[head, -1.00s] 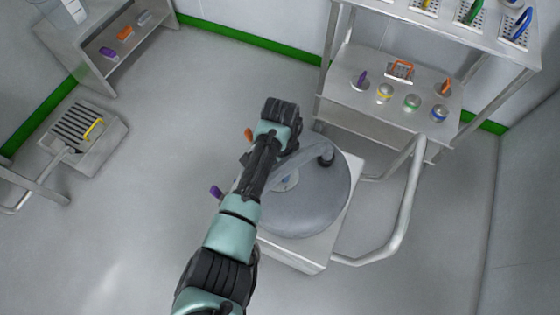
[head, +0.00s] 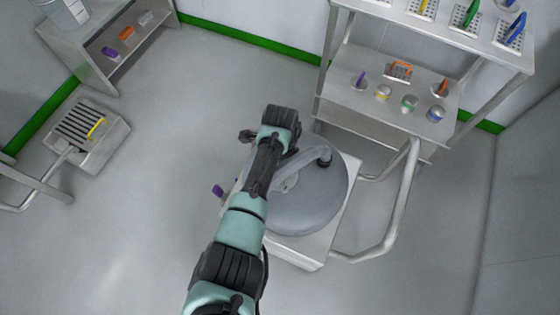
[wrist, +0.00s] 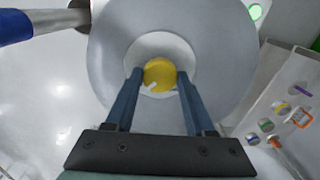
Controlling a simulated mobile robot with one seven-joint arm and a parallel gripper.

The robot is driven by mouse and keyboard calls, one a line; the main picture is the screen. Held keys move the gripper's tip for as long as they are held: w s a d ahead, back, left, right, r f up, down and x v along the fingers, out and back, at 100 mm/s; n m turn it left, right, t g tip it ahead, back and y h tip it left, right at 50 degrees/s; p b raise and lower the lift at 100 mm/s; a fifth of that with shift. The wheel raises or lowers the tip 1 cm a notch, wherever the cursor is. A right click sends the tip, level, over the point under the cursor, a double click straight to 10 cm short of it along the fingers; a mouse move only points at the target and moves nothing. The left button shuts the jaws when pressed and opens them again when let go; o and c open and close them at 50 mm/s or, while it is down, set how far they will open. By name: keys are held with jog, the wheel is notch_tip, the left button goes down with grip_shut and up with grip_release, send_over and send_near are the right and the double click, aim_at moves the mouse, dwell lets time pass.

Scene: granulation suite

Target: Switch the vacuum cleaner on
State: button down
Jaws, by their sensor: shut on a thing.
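The vacuum cleaner (head: 318,205) is a grey, round-topped unit with a curved hose, on a pale square base with a bent tube handle. My arm covers its left part in the head view. In the wrist view its round grey top (wrist: 115,45) carries a pale disc with a yellow knob (wrist: 158,72) at the centre. A short white pointer mark on the knob points down and left. My gripper (wrist: 160,80) has one finger on each side of the knob and is shut on it. The fingertips are hidden under my arm in the head view.
A steel shelf unit (head: 345,105) with small coloured containers stands close behind the vacuum. A purple item (head: 218,191) shows left of my arm. A grated cart (head: 108,142) and a low shelf stand far left. The floor between is clear.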

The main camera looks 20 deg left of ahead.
jog(key=shift+d+m, duration=0.1)
jog(key=shift+m, duration=0.5)
jog(key=shift+c, duration=1.3)
grip_release()
notch_tip(320, 180, up, 13)
jog(key=p, duration=0.3)
